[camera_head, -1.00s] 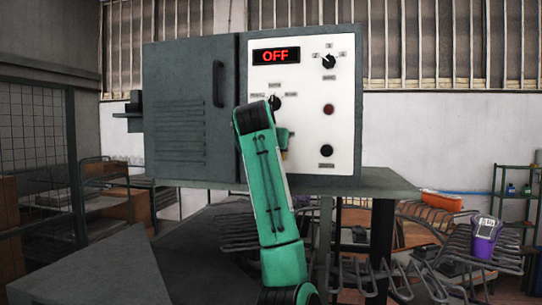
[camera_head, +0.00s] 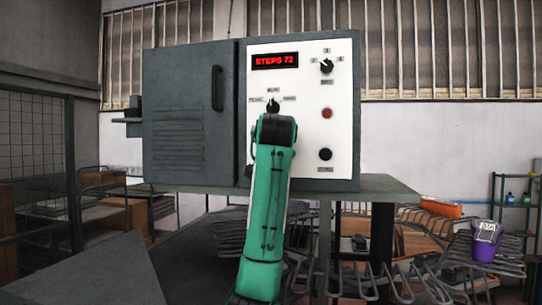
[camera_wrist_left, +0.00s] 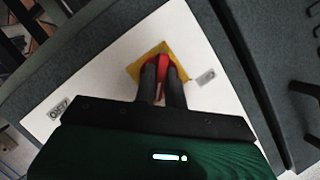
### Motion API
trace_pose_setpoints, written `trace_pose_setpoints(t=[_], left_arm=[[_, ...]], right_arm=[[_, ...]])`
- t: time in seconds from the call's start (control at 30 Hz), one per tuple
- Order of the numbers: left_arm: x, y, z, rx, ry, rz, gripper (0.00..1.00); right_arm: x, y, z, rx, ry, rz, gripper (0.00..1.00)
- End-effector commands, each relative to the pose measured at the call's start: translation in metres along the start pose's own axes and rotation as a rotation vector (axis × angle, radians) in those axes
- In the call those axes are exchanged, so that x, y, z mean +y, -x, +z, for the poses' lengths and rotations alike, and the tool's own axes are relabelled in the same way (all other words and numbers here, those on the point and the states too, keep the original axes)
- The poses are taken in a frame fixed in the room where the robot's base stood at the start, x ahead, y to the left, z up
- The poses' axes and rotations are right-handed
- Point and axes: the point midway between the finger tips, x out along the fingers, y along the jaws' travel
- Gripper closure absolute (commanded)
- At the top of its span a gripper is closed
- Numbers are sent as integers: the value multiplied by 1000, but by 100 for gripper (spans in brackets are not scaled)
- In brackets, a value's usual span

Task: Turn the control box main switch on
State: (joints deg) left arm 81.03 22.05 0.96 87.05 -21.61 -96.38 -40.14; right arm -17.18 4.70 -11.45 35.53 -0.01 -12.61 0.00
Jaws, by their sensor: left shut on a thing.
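In the left wrist view, the main switch (camera_wrist_left: 163,63) is a red handle on a yellow plate (camera_wrist_left: 140,71) on the white panel. My left gripper (camera_wrist_left: 161,75) is shut on the red handle, one dark finger on each side. In the head view my green forearm hides the switch and the fingers. My right gripper is not in view.
The panel also has a mode knob (camera_head: 273,105), an upper right knob (camera_head: 326,66), a red button (camera_head: 326,113) and a black button (camera_head: 325,154). The box stands on a grey table (camera_head: 385,186). A rack with a purple container (camera_head: 485,246) is at right.

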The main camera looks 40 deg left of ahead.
Motion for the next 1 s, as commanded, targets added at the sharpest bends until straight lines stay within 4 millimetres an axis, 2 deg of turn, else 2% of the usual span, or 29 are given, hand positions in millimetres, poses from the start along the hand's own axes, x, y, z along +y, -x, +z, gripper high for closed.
trace_pose_setpoints(t=[0.53,0.57,0.67,1.0], left_arm=[[-1,1,-1,4,-23,-12,100],[-1,1,-1,4,-23,-12,86],[-1,1,-1,4,-23,-11,67],[0,3,0,3,-22,-10,66]], right_arm=[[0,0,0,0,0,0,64],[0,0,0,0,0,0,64],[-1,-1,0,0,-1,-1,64],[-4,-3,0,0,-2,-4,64]])
